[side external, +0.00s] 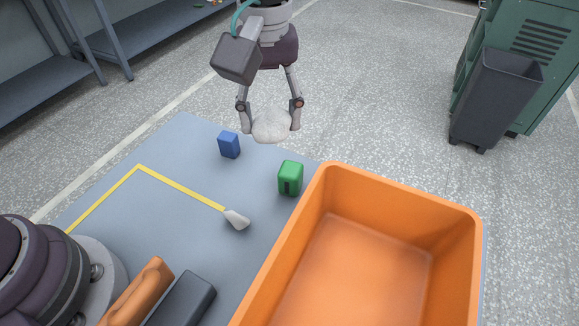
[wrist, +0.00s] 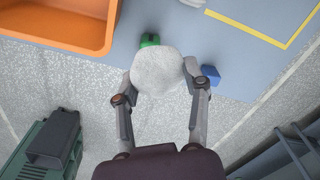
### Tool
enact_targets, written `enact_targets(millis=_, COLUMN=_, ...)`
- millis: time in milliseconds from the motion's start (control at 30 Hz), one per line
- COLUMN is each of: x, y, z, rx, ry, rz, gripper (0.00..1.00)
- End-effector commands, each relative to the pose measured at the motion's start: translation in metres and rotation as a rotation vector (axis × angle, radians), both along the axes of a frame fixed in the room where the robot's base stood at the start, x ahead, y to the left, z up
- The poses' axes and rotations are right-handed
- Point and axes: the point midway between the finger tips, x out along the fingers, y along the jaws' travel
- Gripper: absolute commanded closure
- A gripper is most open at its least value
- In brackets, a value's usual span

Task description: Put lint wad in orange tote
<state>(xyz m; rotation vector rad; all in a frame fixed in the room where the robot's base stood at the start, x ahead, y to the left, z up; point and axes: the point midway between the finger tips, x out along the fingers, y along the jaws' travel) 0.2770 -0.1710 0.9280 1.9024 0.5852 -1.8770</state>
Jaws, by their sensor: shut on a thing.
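The lint wad (side external: 271,125) is a white, lumpy ball. My gripper (side external: 270,122) is shut on it, with one finger on each side, and it appears held above the far edge of the table. In the wrist view the lint wad (wrist: 157,70) sits between the fingertips of my gripper (wrist: 158,80) and partly covers the green block. The orange tote (side external: 400,195) is a large open box at the right of the table in the side view, and its visible floor is empty. In the wrist view the orange tote (wrist: 60,42) is at the upper left, apart from the wad.
A green block (side external: 290,178) stands close to the tote's left wall. A blue block (side external: 229,145) is near the far edge. A whitish piece (side external: 236,219), an orange-handled object (side external: 140,292) and a dark box (side external: 183,300) lie nearer. A dark bin (side external: 495,100) stands on the floor.

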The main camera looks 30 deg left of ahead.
Motion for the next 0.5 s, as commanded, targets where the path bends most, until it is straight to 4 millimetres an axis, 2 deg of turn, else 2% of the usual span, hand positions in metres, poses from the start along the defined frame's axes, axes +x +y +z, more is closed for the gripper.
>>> enact_targets(millis=33, x=-0.018, y=-0.029, z=0.000, rx=-0.001, ry=0.000, rz=-0.104, gripper=0.69)
enact_targets(millis=100, x=-0.042, y=-0.060, z=0.000, rx=-0.002, ry=0.002, rz=-0.222, gripper=0.69)
enact_targets(millis=200, x=-0.072, y=-0.090, z=-0.001, rx=-0.004, ry=0.005, rz=-0.351, gripper=0.69)
enact_targets(millis=300, x=-0.097, y=-0.109, z=-0.001, rx=-0.006, ry=0.007, rz=-0.444, gripper=0.69)
enact_targets(millis=500, x=-0.133, y=-0.131, z=-0.001, rx=-0.008, ry=0.012, rz=-0.567, gripper=0.69)
